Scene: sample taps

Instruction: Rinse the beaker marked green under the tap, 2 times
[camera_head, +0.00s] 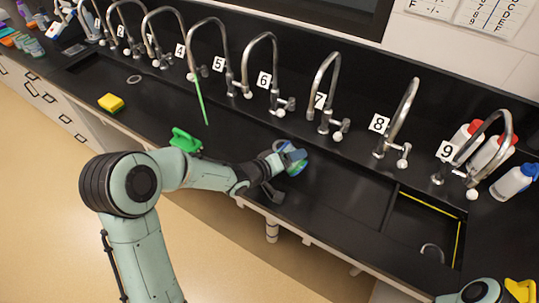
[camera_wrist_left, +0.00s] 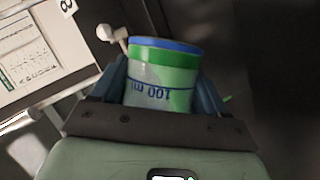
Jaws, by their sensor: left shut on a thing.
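The beaker (camera_head: 291,157), with a green band and a blue rim, is held by my left gripper (camera_head: 283,160) above the dark sink area, in front of tap 6 and tap 7. In the left wrist view the beaker (camera_wrist_left: 163,75) sits between the two fingers, slightly tilted, with an upside-down "100 ml" print; its contents are hidden. Tap 5 (camera_head: 228,60) has a thin green line (camera_head: 201,102) running straight down from its spout, left of the beaker and apart from it. My right gripper is out of view.
Several more numbered taps line the back, including tap 6 (camera_head: 272,70), tap 7 (camera_head: 322,90) and tap 8 (camera_head: 402,115). A yellow sponge (camera_head: 111,103) lies at left. A green object (camera_head: 186,140) is at the front edge. Bottles (camera_head: 512,182) stand at right.

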